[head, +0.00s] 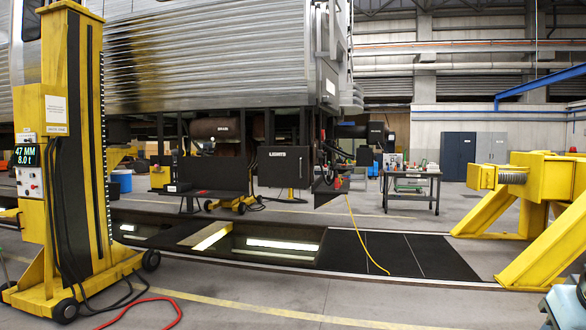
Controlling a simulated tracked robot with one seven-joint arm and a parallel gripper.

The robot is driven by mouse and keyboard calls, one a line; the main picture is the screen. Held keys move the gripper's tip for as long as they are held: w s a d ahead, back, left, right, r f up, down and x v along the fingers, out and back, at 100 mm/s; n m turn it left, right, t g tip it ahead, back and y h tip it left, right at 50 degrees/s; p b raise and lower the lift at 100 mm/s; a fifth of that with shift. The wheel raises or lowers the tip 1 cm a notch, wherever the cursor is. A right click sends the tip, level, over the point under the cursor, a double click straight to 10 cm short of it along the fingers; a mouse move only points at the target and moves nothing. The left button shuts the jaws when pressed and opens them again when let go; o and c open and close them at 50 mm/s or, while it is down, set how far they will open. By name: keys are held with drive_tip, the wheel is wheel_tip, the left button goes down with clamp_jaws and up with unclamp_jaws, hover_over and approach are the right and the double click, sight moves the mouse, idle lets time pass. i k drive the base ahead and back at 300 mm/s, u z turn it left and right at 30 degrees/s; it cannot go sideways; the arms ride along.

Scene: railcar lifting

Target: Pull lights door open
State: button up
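The lights door (285,167) is a black panel with the white word LIGHTS near its top. It hangs under the railcar (215,55), right of the middle of its visible underside. It looks closed, but I cannot make out a handle or latch at this distance. A grey and black part at the bottom right corner looks like a piece of my arm. My gripper's fingers do not show, and nothing of mine is near the door.
A yellow lifting jack (60,160) stands at the left, with cables and a red hose on the floor. An open pit (270,243) and dark floor plates (405,255) lie before the railcar. A yellow buffer stop (540,215) stands right. A workbench (412,180) is behind.

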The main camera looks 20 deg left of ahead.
sight(277, 166)
drive_tip(key=u, duration=0.2)
drive_tip(key=i, duration=0.45)
drive_tip(key=u, duration=0.65)
drive_tip(key=i, duration=1.25)
drive_tip(key=u, duration=0.75)
drive_tip(key=i, duration=1.5)
drive_tip(key=z, duration=0.3)
drive_tip(key=i, duration=1.3)
drive_tip(key=z, duration=0.8)
drive_tip(key=i, duration=0.75)
drive_tip(key=z, duration=0.3)
drive_tip(key=k, duration=0.85)
drive_tip(key=z, duration=0.15)
